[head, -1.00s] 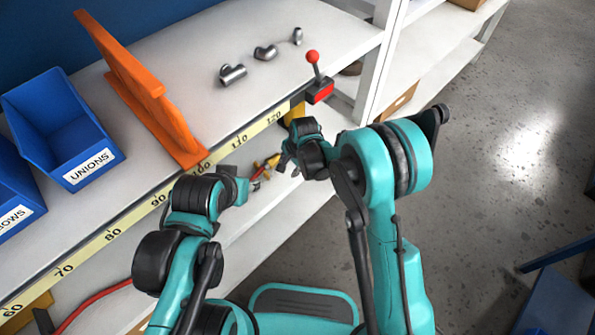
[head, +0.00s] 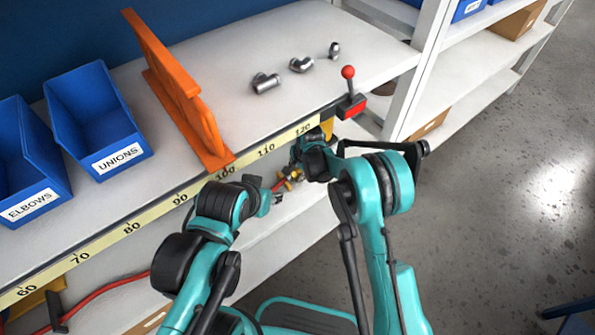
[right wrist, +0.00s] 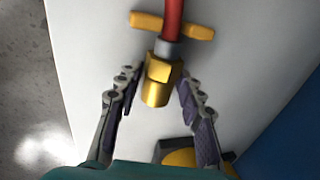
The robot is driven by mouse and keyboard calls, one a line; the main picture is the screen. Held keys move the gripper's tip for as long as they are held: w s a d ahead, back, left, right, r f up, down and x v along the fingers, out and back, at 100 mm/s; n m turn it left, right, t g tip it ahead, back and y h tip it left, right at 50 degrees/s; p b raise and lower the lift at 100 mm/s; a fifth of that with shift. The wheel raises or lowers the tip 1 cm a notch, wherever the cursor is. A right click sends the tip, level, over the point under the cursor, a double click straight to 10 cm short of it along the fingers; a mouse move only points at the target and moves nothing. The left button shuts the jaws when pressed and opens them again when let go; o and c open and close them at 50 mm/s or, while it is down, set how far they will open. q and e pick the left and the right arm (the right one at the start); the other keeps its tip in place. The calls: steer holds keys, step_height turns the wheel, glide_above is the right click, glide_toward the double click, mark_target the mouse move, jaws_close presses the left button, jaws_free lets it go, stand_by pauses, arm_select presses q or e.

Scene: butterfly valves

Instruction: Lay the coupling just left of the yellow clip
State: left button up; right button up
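The coupling (right wrist: 158,82) is a brass hex fitting on the end of a red hose (right wrist: 172,15), with yellow wings on a grey collar. My right gripper (right wrist: 160,88) is open, its fingers on either side of the coupling with a small gap at least on the left. In the head view the right gripper (head: 296,172) is below the shelf edge, partly hidden by its own arm. My left gripper (head: 272,196) is close by on the left; its fingers are unclear. A yellow part with a dark frame (right wrist: 190,158), possibly the yellow clip, lies at the bottom of the wrist view.
An orange upright frame (head: 185,95) and blue bins (head: 95,125) stand on the upper shelf, with grey pipe fittings (head: 300,64) behind. The lower shelf is partly hidden by my arms.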

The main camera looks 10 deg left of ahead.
mark_target(296, 171)
steer(key=c, duration=0.8)
steer(key=shift+r, duration=0.2)
steer(key=shift+r+p, duration=1.55)
steer(key=shift+r, duration=1.4)
steer(key=shift+a, duration=0.1)
